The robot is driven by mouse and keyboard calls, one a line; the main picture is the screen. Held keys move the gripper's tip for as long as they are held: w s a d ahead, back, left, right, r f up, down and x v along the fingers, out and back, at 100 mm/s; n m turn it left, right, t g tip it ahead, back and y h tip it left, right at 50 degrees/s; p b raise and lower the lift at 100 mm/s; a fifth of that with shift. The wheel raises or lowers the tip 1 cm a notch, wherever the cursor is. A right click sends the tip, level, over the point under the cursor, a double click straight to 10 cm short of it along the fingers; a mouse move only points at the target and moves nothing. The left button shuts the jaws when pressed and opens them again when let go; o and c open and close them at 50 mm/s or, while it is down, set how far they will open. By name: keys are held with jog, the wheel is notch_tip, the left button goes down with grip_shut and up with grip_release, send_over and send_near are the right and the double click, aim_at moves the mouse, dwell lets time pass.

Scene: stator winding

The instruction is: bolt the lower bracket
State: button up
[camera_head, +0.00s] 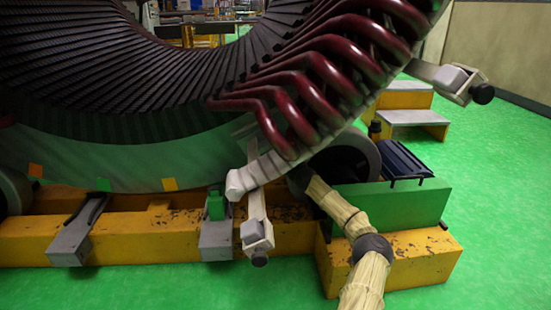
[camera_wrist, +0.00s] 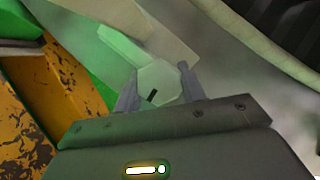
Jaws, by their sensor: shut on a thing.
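In the wrist view my gripper (camera_wrist: 158,85) has its two grey fingers on either side of a pale hexagonal bolt head (camera_wrist: 160,76) with a dark mark on it. The fingers are shut on the bolt head. A pale bar, probably part of the lower bracket (camera_wrist: 122,48), lies just beyond it; I cannot tell whether the bolt is seated in it. In the head view the lower bracket (camera_head: 255,222) is a pale arm hanging at the stator's lower edge, below the red coils. My gripper's fingers are hidden there, behind the bracket and coils.
The large stator (camera_head: 120,75) with red coil ends (camera_head: 330,60) fills the upper left. An upper bracket (camera_head: 452,78) sticks out at right. A worn yellow base frame (camera_head: 140,240) and a green block (camera_head: 390,205) stand below. Yellow steps (camera_head: 415,118) are behind. Green floor is free at right.

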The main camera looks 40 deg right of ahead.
jog(key=shift+s+d+f+m+h+b, duration=0.15)
jog(key=shift+d+m+h+b, duration=0.2)
jog(key=shift+m+b, duration=0.45)
jog(key=o, duration=1)
jog(key=shift+c, duration=0.2)
jog(key=shift+a, duration=0.2)
jog(key=shift+t, duration=0.3)
jog(key=shift+a, duration=0.1)
jog(key=p+v, duration=0.8)
jog(key=v, duration=0.9)
